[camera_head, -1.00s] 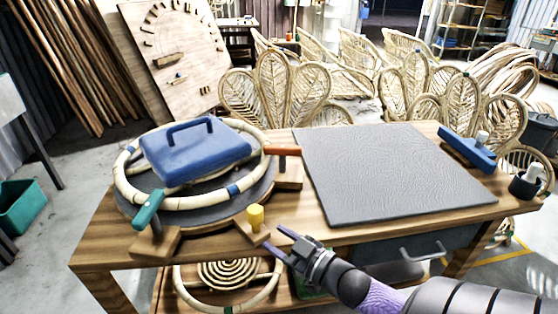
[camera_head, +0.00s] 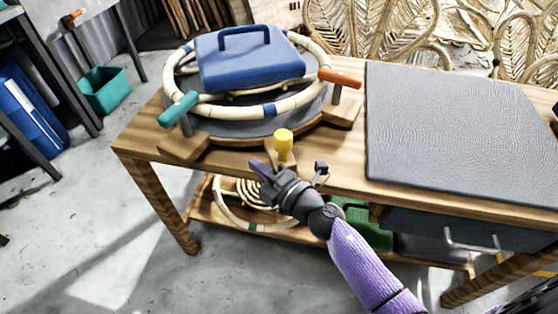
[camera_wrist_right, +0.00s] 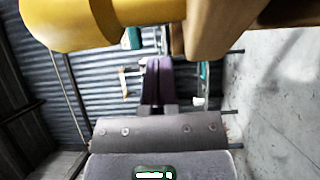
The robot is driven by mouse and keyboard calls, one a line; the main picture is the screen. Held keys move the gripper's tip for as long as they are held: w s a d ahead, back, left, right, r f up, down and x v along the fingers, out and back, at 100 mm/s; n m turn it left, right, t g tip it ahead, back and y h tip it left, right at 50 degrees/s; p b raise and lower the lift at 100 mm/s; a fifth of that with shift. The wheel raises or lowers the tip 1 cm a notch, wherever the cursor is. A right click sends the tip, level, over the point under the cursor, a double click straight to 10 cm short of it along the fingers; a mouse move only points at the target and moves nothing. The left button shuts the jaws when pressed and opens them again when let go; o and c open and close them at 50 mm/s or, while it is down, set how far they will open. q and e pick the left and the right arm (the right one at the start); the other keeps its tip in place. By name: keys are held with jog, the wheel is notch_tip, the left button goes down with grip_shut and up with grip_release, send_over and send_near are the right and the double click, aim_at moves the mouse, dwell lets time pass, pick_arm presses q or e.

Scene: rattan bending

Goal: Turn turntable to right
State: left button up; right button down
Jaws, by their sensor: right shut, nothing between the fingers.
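The round grey turntable (camera_head: 232,126) sits at the left end of the wooden table. A cane ring (camera_head: 312,101) and a blue block with a handle (camera_head: 250,65) rest on it. A teal handle (camera_head: 178,108) and an orange handle (camera_head: 339,77) stand at its rim. A yellow knob (camera_head: 284,144) stands at its front; it also shows large at the upper left of the right wrist view (camera_wrist_right: 75,22). My right gripper (camera_head: 258,168) is shut and empty, just below and left of the yellow knob, apart from it. My left gripper is out of view.
A grey textured mat (camera_head: 455,135) covers the table's right part. Below are a shelf with a coiled cane piece (camera_head: 250,193), a green box (camera_head: 365,228) and a drawer handle (camera_head: 471,241). Wicker chair backs (camera_head: 365,25) stand behind. The floor at front left is clear.

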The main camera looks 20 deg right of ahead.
aim_at(278, 161)
jog(key=d+b, duration=0.1)
jog(key=d, duration=0.3)
jog(key=shift+w, duration=0.1)
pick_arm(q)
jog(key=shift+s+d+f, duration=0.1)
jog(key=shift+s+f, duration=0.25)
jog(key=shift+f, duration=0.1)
pick_arm(e)
jog(key=shift+d, duration=0.1)
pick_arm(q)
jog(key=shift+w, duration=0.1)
